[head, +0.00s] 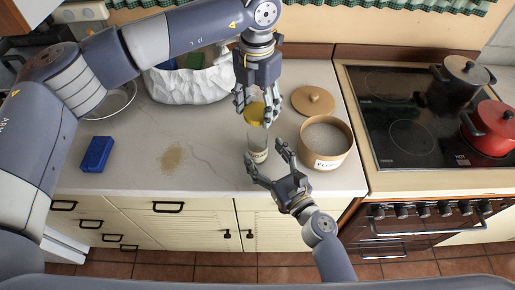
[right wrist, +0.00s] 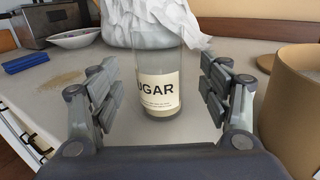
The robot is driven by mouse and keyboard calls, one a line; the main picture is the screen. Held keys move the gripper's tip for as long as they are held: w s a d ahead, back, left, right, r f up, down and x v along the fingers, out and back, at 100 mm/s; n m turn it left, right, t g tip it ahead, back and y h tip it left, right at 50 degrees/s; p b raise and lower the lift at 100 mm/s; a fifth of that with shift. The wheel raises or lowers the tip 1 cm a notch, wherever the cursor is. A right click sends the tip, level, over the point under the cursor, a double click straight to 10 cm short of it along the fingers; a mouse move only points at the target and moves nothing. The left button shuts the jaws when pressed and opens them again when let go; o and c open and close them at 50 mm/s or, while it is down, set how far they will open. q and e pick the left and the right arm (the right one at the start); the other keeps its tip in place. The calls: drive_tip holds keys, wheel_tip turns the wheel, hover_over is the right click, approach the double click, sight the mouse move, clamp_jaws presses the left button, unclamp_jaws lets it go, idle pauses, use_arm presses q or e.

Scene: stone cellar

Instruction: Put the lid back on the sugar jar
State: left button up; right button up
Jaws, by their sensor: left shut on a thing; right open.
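The sugar jar (head: 258,150) is a clear glass jar standing upright on the counter. My left gripper (head: 249,110) is shut on the yellow lid (head: 256,114), just above the jar in the head view. I cannot tell whether lid and jar touch. My right gripper (head: 266,168) is open, in front of the jar; its fingers are spread to either side, apart from the glass.
A tan canister (head: 339,155) stands open just right of the jar, its wooden lid (head: 313,100) behind it. A white bag (head: 180,85) is behind left. A brown spill (head: 173,158) and blue sponge (head: 97,154) lie left. The stove (head: 400,150) with two pots is right.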

drive_tip(key=shift+x, duration=2.15)
drive_tip(key=c, duration=1.6)
use_arm(q)
hover_over(257, 129)
drive_tip(key=s, duration=0.2)
drive_tip(key=shift+s+f, duration=0.15)
drive_tip(key=shift+f, duration=2.35)
drive_tip(key=shift+f, duration=0.85)
drive_tip(key=shift+f, duration=0.6)
use_arm(e)
clamp_jaws()
